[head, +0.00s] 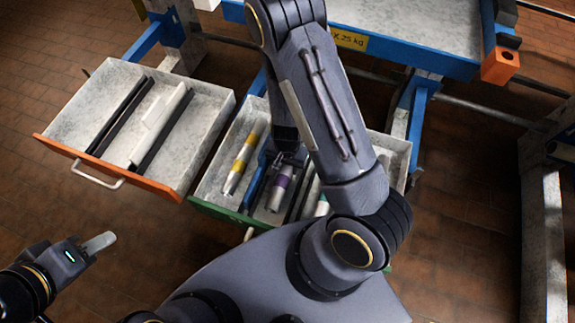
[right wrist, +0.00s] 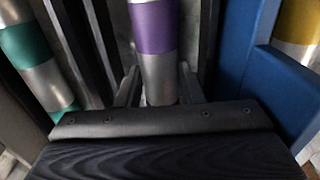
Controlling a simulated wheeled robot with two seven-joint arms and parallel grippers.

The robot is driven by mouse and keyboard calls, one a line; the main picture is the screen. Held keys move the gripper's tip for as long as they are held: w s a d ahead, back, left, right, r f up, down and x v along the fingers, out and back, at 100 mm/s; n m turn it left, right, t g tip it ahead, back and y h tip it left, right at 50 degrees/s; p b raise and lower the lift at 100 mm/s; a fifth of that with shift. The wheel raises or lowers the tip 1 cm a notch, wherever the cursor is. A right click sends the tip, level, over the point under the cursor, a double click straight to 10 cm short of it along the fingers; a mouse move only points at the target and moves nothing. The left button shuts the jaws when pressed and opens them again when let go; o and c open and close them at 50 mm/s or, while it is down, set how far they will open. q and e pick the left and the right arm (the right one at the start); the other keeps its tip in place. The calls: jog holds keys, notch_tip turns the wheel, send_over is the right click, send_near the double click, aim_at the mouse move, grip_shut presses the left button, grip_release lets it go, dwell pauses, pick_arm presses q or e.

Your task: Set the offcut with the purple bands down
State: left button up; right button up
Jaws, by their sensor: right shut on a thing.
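The offcut with the purple bands (head: 279,190) is a grey metal tube, in or just above the green-fronted drawer (head: 226,207). My right gripper (head: 288,158) reaches down into that drawer and is shut on this offcut. In the right wrist view the purple band (right wrist: 154,28) shows between the two fingers. I cannot tell whether the offcut touches the drawer floor. My left gripper (head: 99,243) is at the lower left, away from the drawers; only a pale fingertip shows, so its opening is unclear.
A yellow-banded offcut (head: 240,165) lies left of a blue divider (head: 256,182). A teal-banded offcut (right wrist: 30,50) lies on the other side, past dark dividers. An orange-fronted drawer (head: 110,172) stands open at left, holding dark rails and a pale bar. A blue-edged bench (head: 400,54) is behind.

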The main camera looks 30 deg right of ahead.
jog(key=shift+f, duration=0.2)
jog(key=o, duration=1.1)
jog(key=shift+r, duration=0.1)
